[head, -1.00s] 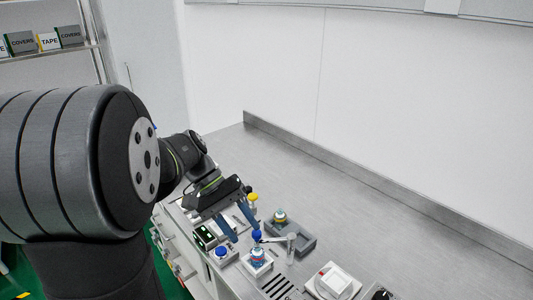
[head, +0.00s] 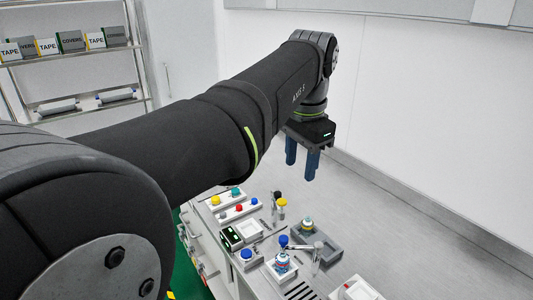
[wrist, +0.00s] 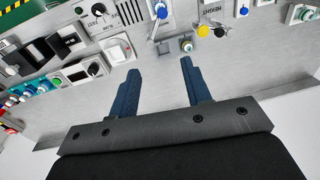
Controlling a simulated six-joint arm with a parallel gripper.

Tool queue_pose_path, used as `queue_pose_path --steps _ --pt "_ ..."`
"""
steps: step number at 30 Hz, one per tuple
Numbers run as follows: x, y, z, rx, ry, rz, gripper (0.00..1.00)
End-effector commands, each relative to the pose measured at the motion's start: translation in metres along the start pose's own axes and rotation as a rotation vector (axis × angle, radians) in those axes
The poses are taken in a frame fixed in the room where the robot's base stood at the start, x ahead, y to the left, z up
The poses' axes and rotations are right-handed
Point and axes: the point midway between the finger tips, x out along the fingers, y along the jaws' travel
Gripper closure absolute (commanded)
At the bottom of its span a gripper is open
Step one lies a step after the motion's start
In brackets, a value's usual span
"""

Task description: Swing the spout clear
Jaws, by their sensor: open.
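The spout (head: 303,247) is a thin pale arm on an upright post. I cannot tell whether the spout touches the bottle. My gripper (head: 301,171) is open and empty, pointing down, high above the bench and behind the spout. In the wrist view its blue fingers (wrist: 160,66) are spread apart, and the blue knob (wrist: 161,10) shows near the top edge.
A grey tray (head: 331,250) holding another small bottle (head: 307,223) lies behind the spout. A blue button box (head: 246,257) and a green-lit unit (head: 230,238) stand to the left. A yellow knob (head: 282,202) stands up behind. The bench (head: 420,255) is bare at the right.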

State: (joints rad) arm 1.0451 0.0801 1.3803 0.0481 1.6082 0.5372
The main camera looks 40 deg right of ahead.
Motion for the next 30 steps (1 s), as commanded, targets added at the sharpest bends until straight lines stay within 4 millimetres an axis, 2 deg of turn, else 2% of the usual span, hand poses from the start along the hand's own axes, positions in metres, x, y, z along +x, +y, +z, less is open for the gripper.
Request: queue_pose_path --steps 1,14,15,21,27,30 --pt "0.018 0.0 0.002 -0.002 -0.012 0.008 0.56" --pt "0.105 0.001 0.003 -0.007 -0.011 0.011 0.56" --pt "0.09 0.0 0.001 -0.007 -0.003 0.006 0.56" --pt "0.049 0.0 0.001 -0.007 -0.005 0.007 0.56" --pt "0.018 0.0 0.001 -0.007 -0.005 0.008 0.56" --pt "0.008 0.0 0.001 -0.007 -0.006 0.008 0.56"
